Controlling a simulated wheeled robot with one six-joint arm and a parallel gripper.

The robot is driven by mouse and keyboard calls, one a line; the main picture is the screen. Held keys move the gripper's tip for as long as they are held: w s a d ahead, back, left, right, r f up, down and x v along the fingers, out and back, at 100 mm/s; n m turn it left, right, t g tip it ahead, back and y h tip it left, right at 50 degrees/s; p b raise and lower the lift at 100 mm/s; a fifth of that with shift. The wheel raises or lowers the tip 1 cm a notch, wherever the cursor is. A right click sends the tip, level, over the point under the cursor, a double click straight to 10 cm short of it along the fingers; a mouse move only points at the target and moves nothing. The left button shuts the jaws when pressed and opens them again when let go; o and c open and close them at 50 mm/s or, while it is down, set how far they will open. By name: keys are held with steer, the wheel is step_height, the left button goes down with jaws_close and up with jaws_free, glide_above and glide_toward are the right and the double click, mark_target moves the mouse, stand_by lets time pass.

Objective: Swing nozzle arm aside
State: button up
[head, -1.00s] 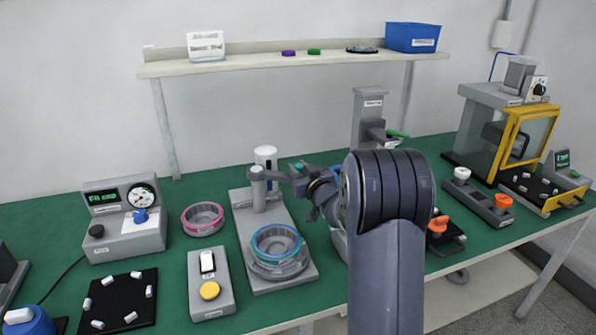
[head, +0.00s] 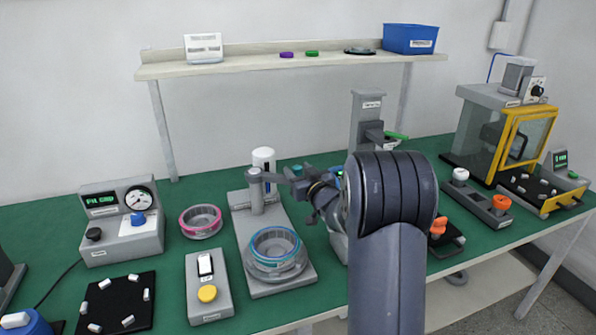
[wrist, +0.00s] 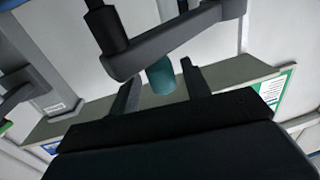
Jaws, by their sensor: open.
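The grey nozzle arm (head: 270,177) reaches right from the top of a post on the grey spinner base (head: 240,226). Its outer end meets my gripper (head: 297,183), which partly hides it. In the wrist view the nozzle arm is a grey bar (wrist: 175,42) crossing above the fingers, with a teal knob (wrist: 160,76) under it. My gripper (wrist: 159,74) is open, with one finger on each side of the knob in the picture. I cannot tell whether either finger touches it. A blue-rimmed round part (head: 275,247) sits on the base, left of and below my gripper.
A white-topped cylinder (head: 264,160) stands behind the post. A pink-rimmed ring (head: 201,221) and a yellow-button box (head: 208,289) are to the left. A grey column (head: 365,118) stands behind my arm. The shelf (head: 270,66) is above.

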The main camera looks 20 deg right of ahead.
steer(key=s+d+b, duration=0.1)
steer(key=s, duration=0.9)
steer(key=shift+d, duration=0.15)
steer(key=shift+w, duration=0.2)
steer(key=w, duration=0.3)
steer(key=w+a, duration=0.1)
steer(key=w, duration=0.3)
steer(key=w+p, duration=0.1)
steer(key=w, duration=0.2)
steer(key=shift+w+a, duration=0.25)
steer(key=shift+s, duration=0.1)
steer(key=shift+s, duration=0.1)
steer(key=s+d+b, duration=0.1)
steer(key=s+d, duration=0.1)
steer(key=s, duration=0.8)
steer(key=w, duration=0.3)
steer(key=w+a+p, duration=0.1)
steer(key=w, duration=0.3)
steer(key=w+a, duration=0.1)
steer(key=w, duration=0.2)
steer(key=shift+w, duration=0.3)
steer(key=shift+s+a, duration=0.6)
steer(key=shift+s, duration=0.3)
